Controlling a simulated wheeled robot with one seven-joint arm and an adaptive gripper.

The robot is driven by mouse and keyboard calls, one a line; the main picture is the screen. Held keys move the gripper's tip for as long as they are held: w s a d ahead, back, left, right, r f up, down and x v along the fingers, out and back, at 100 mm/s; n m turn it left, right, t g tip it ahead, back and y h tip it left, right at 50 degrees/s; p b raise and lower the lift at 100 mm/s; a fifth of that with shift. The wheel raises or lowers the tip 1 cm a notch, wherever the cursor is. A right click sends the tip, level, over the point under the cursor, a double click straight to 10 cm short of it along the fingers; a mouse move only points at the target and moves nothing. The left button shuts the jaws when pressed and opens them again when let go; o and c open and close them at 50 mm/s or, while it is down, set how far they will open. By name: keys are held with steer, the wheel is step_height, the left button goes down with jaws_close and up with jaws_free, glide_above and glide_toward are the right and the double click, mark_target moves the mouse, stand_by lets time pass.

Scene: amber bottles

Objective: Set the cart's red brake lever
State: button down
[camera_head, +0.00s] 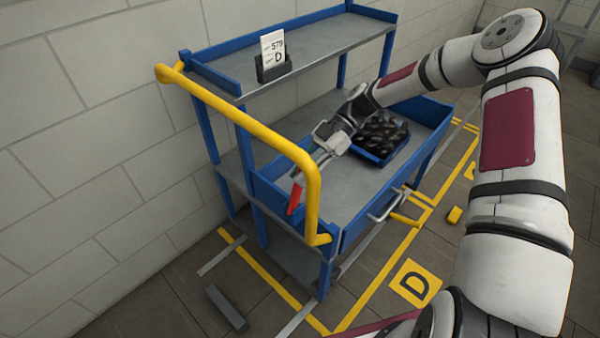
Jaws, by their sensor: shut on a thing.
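The blue cart (350,231) stands against the wall, with grey shelves and a yellow push handle (250,125) at its near left end. The red brake lever (295,198) shows just inside the handle, slanting downward. My gripper (308,172) reaches over the cart's middle shelf and is shut on the upper part of the lever. The fingertips are small in the picture and partly hidden behind the handle's vertical bar.
A blue tray of dark bottles (372,156) sits on the middle shelf beside my wrist. A label holder (273,67) stands on the top shelf. Yellow floor lines and a D marker (414,283) lie in front. A grey block (227,309) lies on the floor.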

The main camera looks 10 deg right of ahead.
steer(key=shift+w, duration=0.1)
steer(key=c, duration=1.4)
jaws_free()
steer(key=v, duration=1.2)
